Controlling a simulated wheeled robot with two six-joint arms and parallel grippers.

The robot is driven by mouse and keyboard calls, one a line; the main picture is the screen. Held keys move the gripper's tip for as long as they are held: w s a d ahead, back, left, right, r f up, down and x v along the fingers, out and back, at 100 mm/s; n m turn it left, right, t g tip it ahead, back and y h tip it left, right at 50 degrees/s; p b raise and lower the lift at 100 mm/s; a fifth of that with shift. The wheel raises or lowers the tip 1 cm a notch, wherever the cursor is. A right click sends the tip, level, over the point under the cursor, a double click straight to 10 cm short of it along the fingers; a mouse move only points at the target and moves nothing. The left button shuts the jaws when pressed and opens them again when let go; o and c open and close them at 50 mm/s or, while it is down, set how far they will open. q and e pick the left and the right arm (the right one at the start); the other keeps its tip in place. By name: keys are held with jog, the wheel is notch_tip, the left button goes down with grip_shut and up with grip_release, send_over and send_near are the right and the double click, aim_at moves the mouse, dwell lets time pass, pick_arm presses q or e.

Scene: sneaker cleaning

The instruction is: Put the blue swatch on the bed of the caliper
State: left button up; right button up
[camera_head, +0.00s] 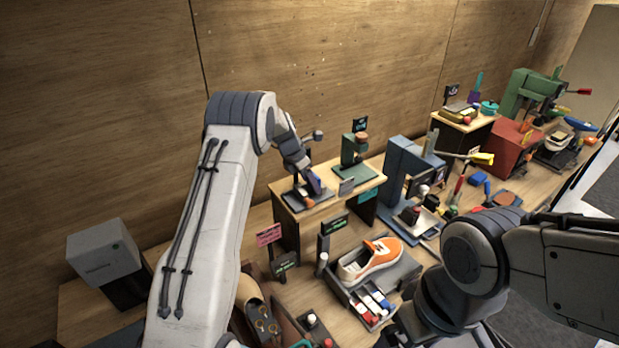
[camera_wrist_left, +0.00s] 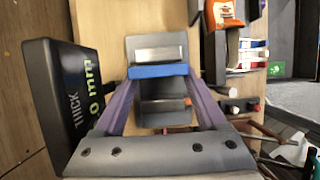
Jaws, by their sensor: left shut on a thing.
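My left gripper (camera_head: 313,184) is over the caliper at the left end of the small wooden stand. In the left wrist view its two purple fingers (camera_wrist_left: 158,88) are shut on the blue swatch (camera_wrist_left: 158,71), which shows as a narrow blue strip between the tips. The grey caliper (camera_wrist_left: 143,45) lies just beyond and below the swatch, with pale metal faces on either side of the strip. I cannot tell whether the swatch touches the bed. The caliper's dark base also shows in the head view (camera_head: 322,197). My right arm comes in at the right; its fingers do not show.
A black thickness display (camera_wrist_left: 75,100) stands close beside the left gripper. A green instrument (camera_head: 354,170) shares the wooden stand (camera_head: 300,213). An orange shoe (camera_head: 378,258) sits in a grey tray in front. Blue, red and green machines crowd the right of the bench.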

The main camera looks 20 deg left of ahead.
pick_arm(q)
jog(key=shift+f, duration=0.1)
jog(key=shift+f, duration=0.5)
jog(key=o, duration=1.1)
jog(key=shift+r, duration=0.6)
jog(key=b+v, duration=0.4)
jog(key=v, duration=0.8)
